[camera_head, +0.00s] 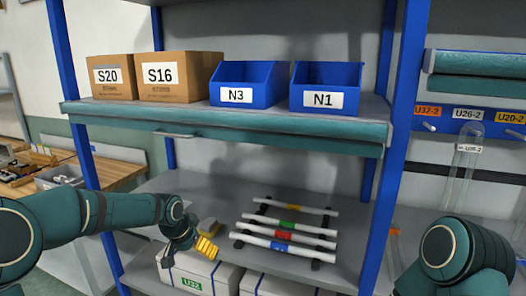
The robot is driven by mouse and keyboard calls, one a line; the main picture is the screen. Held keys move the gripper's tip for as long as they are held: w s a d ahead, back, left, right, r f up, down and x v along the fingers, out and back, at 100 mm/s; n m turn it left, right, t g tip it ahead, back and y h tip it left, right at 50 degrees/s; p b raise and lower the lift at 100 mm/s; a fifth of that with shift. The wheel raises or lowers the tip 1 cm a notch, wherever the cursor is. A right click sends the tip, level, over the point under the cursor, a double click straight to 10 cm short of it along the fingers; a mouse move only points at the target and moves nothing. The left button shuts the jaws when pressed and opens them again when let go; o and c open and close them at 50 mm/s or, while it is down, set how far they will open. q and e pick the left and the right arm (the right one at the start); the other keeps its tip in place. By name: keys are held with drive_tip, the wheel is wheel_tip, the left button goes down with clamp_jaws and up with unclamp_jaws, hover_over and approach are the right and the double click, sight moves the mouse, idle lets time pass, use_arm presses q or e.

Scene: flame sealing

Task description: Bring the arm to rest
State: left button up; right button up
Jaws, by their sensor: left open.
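My left arm (95,214) reaches in from the left. My left gripper (207,238) is open, with yellow finger pads, at the left front of the lower shelf. No object shows between its fingers. It is left of a black rack (238,241) with several white tubes that carry coloured bands, and apart from it. My right arm (462,256) shows only as a rounded link at the lower right. Its gripper is out of view.
The upper shelf (230,120) holds boxes S20 (110,91) and S16 (185,91), and blue bins N3 (240,78) and N1 (322,76). A white box U22 (205,264) is below my gripper. Blue posts (401,120) flank the shelves. A wooden table (110,171) stands left.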

use_arm(q)
drive_tip(key=s+d+f+h, duration=0.15)
drive_tip(key=d+f, duration=0.25)
drive_tip(key=f, duration=0.5)
drive_tip(key=s+d+f+n, duration=0.1)
drive_tip(key=s+f+n, duration=0.1)
drive_tip(key=s+f, duration=0.3)
drive_tip(key=s+d+f+n+g, duration=0.1)
drive_tip(key=s+f, duration=0.5)
drive_tip(key=s, duration=0.6)
drive_tip(key=s+d+f+n+g, duration=0.1)
drive_tip(key=s+d+f+n, duration=0.1)
drive_tip(key=s+f, duration=0.3)
drive_tip(key=s+d, duration=0.1)
drive_tip(key=s, duration=0.3)
drive_tip(key=shift+s+f+n, duration=0.25)
drive_tip(key=shift+s+n, duration=0.05)
drive_tip(key=shift+s, duration=0.05)
